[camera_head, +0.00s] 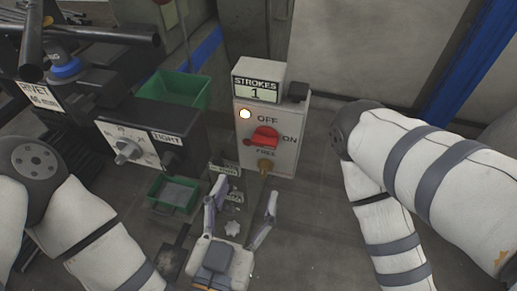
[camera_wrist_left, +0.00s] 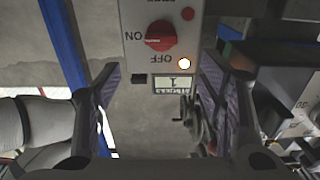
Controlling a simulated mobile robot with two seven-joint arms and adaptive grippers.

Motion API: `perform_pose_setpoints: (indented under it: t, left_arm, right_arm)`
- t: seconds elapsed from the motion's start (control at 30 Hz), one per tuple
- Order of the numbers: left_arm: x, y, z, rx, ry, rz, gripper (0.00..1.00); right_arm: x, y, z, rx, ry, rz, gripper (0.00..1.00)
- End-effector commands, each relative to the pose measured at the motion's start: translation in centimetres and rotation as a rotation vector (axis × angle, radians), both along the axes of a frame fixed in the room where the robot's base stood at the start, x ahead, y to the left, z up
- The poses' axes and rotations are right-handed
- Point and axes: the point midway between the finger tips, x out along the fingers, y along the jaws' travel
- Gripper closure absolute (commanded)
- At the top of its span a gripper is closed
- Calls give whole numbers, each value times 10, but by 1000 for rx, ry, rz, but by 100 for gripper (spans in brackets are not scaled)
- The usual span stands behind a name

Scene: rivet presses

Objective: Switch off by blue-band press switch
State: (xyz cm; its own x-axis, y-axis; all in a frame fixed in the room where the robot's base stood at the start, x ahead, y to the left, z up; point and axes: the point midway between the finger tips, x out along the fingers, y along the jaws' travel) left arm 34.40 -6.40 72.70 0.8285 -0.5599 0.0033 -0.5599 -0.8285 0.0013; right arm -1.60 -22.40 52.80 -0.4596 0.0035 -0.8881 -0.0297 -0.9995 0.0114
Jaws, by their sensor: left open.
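The grey switch box (camera_head: 285,155) bears a red rotary switch (camera_head: 265,137), with OFF above it, ON to its right and a FREE label below. The red handle lies roughly level, towards ON. A white lamp (camera_head: 245,114) glows at its upper left. My left gripper (camera_head: 243,198) is open and empty below and in front of the box, apart from the switch. In the left wrist view, the box appears upside down, with the red switch (camera_wrist_left: 160,36) and lit lamp (camera_wrist_left: 184,63) beyond the open fingers (camera_wrist_left: 162,88). My right gripper is out of view.
A STROKES 1 counter (camera_head: 256,88) tops the box. Left of it stand a dark control box (camera_head: 150,140) with a grey knob, green bins (camera_head: 178,90), and a rivet press with a blue band (camera_head: 64,68). My right arm occupies the right side.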

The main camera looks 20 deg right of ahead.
Motion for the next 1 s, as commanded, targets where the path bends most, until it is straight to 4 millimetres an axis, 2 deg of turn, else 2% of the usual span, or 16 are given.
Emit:
perform_pose_setpoints:
  t: [0.4,0.6,0.83,0.87,1.0]
  left_arm:
    - [80,-52,3,1,-3,3,37]
    - [96,-63,2,2,0,0,37]
    - [96,-64,2,3,1,-1,37]
    - [96,-64,2,3,1,0,41]
    - [96,-64,2,3,1,-1,73]
  right_arm:
    - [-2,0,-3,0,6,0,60]
    - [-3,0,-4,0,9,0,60]
    - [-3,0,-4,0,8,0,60]
    - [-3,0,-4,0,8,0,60]
    - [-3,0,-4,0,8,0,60]
